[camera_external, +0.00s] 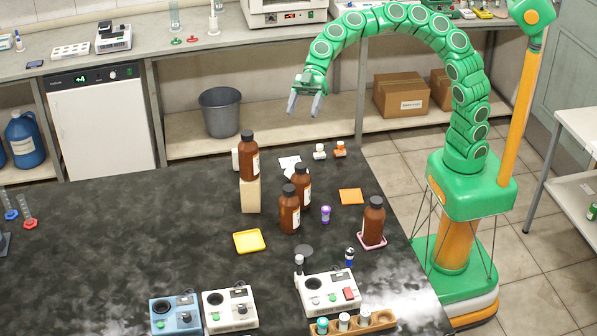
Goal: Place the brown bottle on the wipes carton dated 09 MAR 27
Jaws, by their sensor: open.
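Several brown bottles with dark caps stand on the black bench. One brown bottle (249,165) is upright on top of a tall beige block or carton (250,197); any date on it is unreadable. Two more stand close together, a front bottle (289,213) partly covering a rear bottle (301,188). Another bottle (373,222) stands on a pink tray (371,245) to the right. I cannot tell which bottle or carton the task means. My gripper (304,105) is open and empty, pointing down, high up and beyond the bottles in the picture, apart from all of them.
A yellow tray (249,241), an orange tray (351,196), and a purple-capped vial (326,214) lie around the bottles. Stirrer-like devices (329,293) and a wooden rack (352,321) stand at the front. The bench's left middle (130,235) is clear.

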